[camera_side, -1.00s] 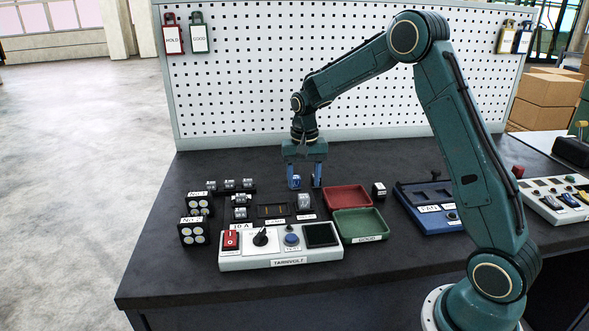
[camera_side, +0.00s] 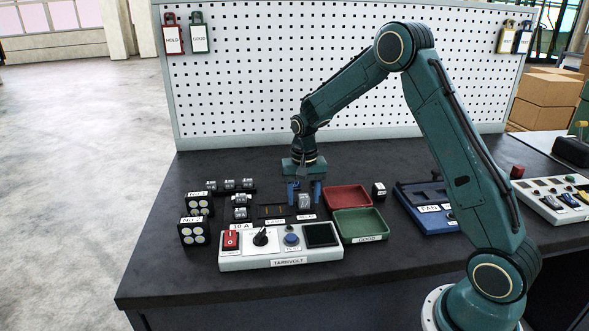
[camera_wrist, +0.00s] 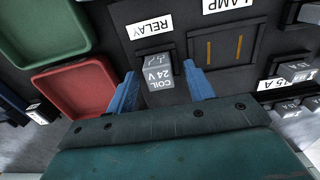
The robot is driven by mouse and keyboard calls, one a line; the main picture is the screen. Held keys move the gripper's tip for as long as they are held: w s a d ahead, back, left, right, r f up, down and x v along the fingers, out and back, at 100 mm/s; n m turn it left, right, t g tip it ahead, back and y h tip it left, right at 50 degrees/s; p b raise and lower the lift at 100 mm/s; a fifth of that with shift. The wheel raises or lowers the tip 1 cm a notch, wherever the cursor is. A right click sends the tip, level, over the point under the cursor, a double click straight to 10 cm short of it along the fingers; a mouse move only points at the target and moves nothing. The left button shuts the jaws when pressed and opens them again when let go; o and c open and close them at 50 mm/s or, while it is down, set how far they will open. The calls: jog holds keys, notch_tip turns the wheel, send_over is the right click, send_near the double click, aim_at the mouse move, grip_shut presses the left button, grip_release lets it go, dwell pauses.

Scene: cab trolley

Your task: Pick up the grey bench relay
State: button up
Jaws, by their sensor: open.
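The grey bench relay (camera_side: 304,202) is a small block standing on the dark bench by its RELAY label. In the wrist view the relay (camera_wrist: 159,78) shows its face marked COIL 24 V and sits in a dark socket (camera_wrist: 150,56). My gripper (camera_side: 304,194) is low over the bench at the relay. In the wrist view my gripper (camera_wrist: 163,88) is open, with one blue finger on each side of the relay. Gaps show between the fingers and the relay. The exact height of the fingertips is hard to tell.
A red tray (camera_side: 346,198) and a green tray (camera_side: 360,223) lie to the right of the relay. The lamp socket (camera_wrist: 222,48) is close beside it. The white TARNVOLT panel (camera_side: 280,254) stands in front. A pegboard (camera_side: 340,80) rises behind.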

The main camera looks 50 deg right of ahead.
aim_at(303, 195)
jog(key=c, duration=1.1)
jog(key=shift+c, duration=0.2)
jog(key=shift+r, duration=0.1)
notch_tip(303, 195, up, 20)
dwell(0.5)
